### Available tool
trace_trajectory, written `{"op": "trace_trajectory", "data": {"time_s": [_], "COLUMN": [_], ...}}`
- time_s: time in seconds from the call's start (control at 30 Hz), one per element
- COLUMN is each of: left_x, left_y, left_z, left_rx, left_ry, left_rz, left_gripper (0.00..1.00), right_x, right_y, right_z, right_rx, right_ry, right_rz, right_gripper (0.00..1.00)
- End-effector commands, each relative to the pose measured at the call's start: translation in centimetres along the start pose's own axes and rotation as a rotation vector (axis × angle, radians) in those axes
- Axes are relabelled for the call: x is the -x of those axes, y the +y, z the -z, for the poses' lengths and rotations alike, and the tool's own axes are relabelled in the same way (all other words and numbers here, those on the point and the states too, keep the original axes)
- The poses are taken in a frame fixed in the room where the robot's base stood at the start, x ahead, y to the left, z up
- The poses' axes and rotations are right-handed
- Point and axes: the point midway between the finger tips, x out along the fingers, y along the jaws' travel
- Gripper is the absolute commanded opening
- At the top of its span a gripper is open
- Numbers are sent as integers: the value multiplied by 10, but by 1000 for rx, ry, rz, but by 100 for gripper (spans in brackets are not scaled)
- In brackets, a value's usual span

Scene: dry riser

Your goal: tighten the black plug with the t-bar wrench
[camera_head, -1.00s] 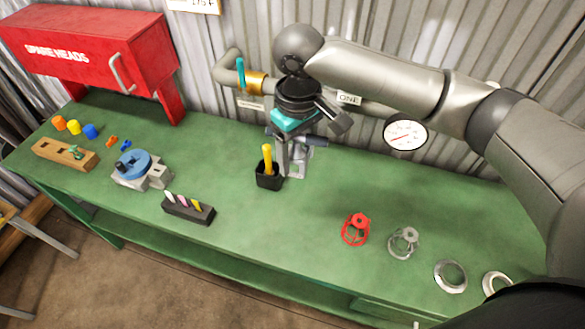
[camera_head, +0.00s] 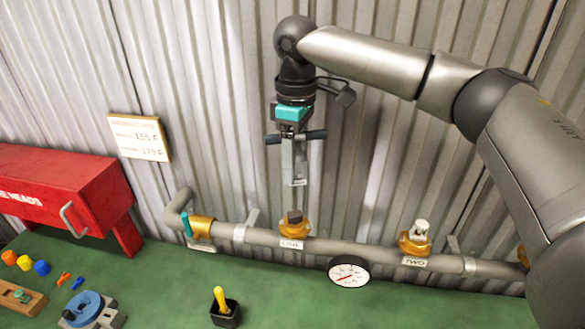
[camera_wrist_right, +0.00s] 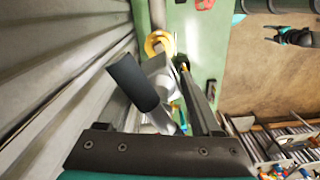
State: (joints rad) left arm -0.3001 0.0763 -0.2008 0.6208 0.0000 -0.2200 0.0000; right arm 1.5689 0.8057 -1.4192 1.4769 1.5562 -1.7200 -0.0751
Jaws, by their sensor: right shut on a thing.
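My right gripper (camera_head: 294,137) is shut on the t-bar wrench (camera_head: 297,172), near its crossbar with dark grips. The wrench hangs about upright, its metal shaft pointing down. In the head view its lower end shows above the black plug (camera_head: 294,216), apart from it. The plug sits in a brass fitting on the grey pipe. In the right wrist view a dark grip of the wrench (camera_wrist_right: 133,82) shows close up; the plug cannot be made out there. A dark, teal-edged shape at the upper right looks like my left gripper (camera_wrist_right: 290,36); its jaws are unclear.
The pipe (camera_head: 340,248) runs along the corrugated wall, with a second fitting labelled TWO (camera_head: 416,245) at right. A gauge (camera_head: 349,271) hangs below. A teal-handled valve (camera_head: 188,224) is at left. A black cup with a yellow handle (camera_head: 224,312) stands on the green bench.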

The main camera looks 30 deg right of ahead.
Motion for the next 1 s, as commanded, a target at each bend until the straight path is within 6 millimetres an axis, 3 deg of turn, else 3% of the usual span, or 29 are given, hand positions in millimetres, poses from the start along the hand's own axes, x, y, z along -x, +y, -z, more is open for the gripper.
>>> {"op": "trace_trajectory", "data": {"time_s": [0.27,0.47,1.0], "left_x": [4,21,13], "left_y": [-3,-4,-4], "left_z": [0,1,0], "left_rx": [-1,-1,-1], "left_ry": [-1,-1,-1], "left_rz": [4,4,5], "left_gripper": [74,74,74], "right_x": [1,4,-49], "right_y": [0,0,0], "right_z": [0,0,0], "right_rx": [-1,0,0], "right_ry": [0,-1,0], "right_rz": [0,1,-1], "right_gripper": [0,0,0]}}
